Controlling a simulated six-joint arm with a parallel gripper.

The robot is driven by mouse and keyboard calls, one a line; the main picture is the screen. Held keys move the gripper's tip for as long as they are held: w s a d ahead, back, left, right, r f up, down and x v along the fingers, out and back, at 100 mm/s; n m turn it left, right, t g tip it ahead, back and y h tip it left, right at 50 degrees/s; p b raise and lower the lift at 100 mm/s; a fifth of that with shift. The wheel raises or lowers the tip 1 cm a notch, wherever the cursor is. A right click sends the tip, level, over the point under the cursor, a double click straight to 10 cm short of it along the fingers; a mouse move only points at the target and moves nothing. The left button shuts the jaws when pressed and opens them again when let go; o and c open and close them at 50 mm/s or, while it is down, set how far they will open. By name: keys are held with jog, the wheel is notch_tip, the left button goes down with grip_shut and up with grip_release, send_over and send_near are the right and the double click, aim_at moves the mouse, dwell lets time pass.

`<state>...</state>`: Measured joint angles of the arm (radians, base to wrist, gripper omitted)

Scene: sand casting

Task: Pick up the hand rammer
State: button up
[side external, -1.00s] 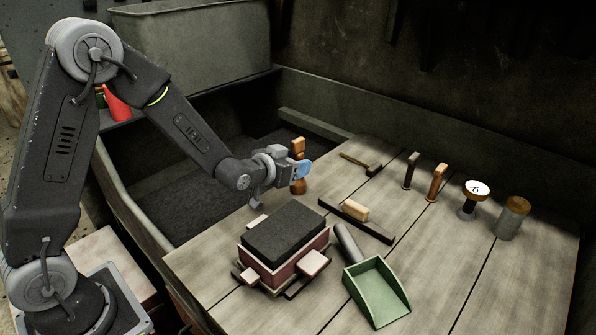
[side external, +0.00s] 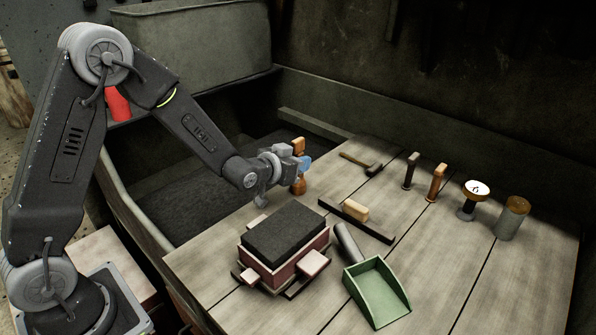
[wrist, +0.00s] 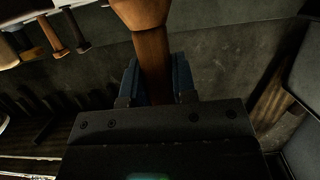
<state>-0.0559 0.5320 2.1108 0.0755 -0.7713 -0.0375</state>
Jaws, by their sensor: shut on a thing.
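The hand rammer (side external: 298,146) is a wooden, orange-brown tool standing upright at the left far edge of the bench, beside the sand bin. My gripper (side external: 303,163) is level with its middle, with a blue finger showing on its near side. In the wrist view the rammer's shaft (wrist: 153,55) runs between the two blue fingers, and its wider part shows at the top edge. My gripper (wrist: 156,82) is shut on the shaft. Whether the rammer's lower end touches the bench is too small to tell.
A moulding flask (side external: 285,250) with dark sand stands in front of my gripper. A brush (side external: 355,211), a green scoop (side external: 377,292) and a mallet (side external: 362,164) lie on the bench. Several upright tools, including a dark-handled one (side external: 410,170), stand at the right. The dark sand bin (side external: 200,180) is at the left.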

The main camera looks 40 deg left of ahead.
aim_at(298, 152)
jog(key=shift+r, duration=0.15)
jog(key=shift+r, duration=0.6)
notch_tip(298, 152, up, 3)
jog(key=shift+f, duration=0.1)
jog(key=s+a+r, duration=0.5)
jog(key=a+r, duration=0.1)
jog(key=a, duration=0.4)
jog(key=shift+s+a+r, duration=0.15)
jog(key=shift+s+r, duration=0.1)
jog(key=shift+r, duration=0.15)
